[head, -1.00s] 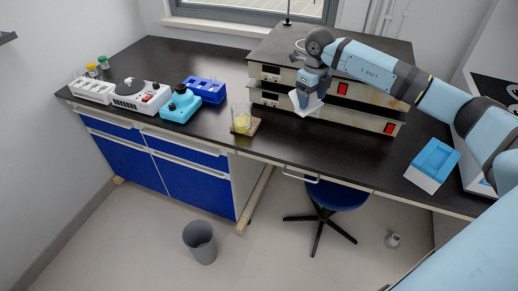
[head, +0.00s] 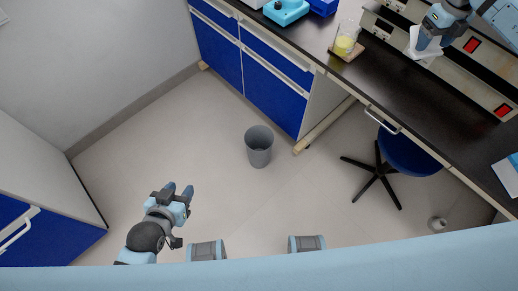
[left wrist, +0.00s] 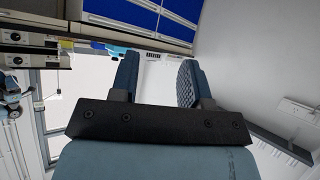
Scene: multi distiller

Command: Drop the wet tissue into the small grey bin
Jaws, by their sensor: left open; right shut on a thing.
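The small grey bin (head: 259,147) stands upright on the floor in the head view, in front of the blue cabinets, and looks empty. My right gripper (head: 432,40) is at the upper right, shut on a white tissue (head: 423,46). It holds the tissue above the dark bench, well to the right of and above the bin. My left gripper (head: 178,192) is low at the left over the floor, open and empty, apart from the bin. In the left wrist view its two fingers (left wrist: 158,80) are spread with nothing between them.
A beaker with yellow liquid (head: 345,40) stands on a wooden block on the dark bench (head: 400,95). A blue stool (head: 408,153) is under the bench, right of the bin. A blue and white box (head: 508,175) is at the right edge. The floor around the bin is clear.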

